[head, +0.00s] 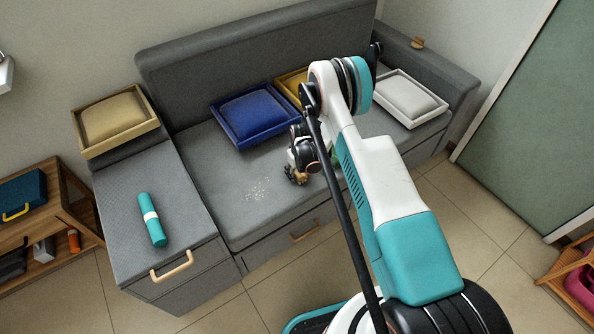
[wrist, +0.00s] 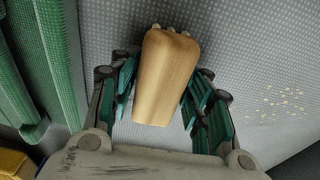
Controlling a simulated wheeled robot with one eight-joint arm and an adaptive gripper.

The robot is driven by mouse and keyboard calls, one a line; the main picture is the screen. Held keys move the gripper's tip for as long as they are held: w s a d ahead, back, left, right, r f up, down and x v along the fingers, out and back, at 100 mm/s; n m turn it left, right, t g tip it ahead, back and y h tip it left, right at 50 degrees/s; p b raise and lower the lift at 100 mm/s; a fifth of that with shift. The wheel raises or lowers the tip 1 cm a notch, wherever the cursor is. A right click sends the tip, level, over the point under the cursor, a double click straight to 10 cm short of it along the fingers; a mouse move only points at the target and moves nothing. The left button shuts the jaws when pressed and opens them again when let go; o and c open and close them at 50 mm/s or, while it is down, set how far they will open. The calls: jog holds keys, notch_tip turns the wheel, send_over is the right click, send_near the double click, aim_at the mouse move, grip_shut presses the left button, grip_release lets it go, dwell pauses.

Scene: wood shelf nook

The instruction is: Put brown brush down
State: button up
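The brown brush (wrist: 166,75) shows in the wrist view as a pale wooden body between the finger pads of my gripper (wrist: 160,92). The pads lie against both of its sides, so my gripper looks shut on it. In the head view my gripper (head: 303,162) is low over the grey sofa seat (head: 225,215), with a bit of the brown brush (head: 297,177) beneath it. I cannot tell whether the brush touches the seat. My arm hides part of that area.
Crumbs (head: 258,188) lie on the seat left of my gripper. A blue cushion tray (head: 250,115), a partly hidden yellow one (head: 291,83) and a white one (head: 408,98) stand along the back. A green ribbed object (wrist: 50,65) is beside my gripper. A teal cylinder (head: 151,219) lies on the left section.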

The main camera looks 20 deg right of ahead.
jog(key=shift+o, duration=0.5)
jog(key=shift+f, duration=0.5)
jog(key=shift+r, duration=0.1)
jog(key=s+r+m+t+p, duration=0.1)
jog(key=s+r, duration=0.2)
jog(key=r, duration=1.3)
jog(key=s+r+t+p, duration=0.1)
jog(key=s+r+p, duration=0.15)
jog(key=r, duration=1.25)
jog(key=s+r+m+p, duration=0.1)
jog(key=s+r, duration=0.2)
jog(key=r, duration=1.3)
jog(key=s+r+t, duration=0.2)
jog(key=s+r, duration=0.8)
jog(key=s, duration=0.2)
jog(key=s+r+m+t, duration=0.1)
jog(key=s, duration=1.2)
jog(key=shift+m+t, duration=0.3)
jog(key=shift+t, duration=0.1)
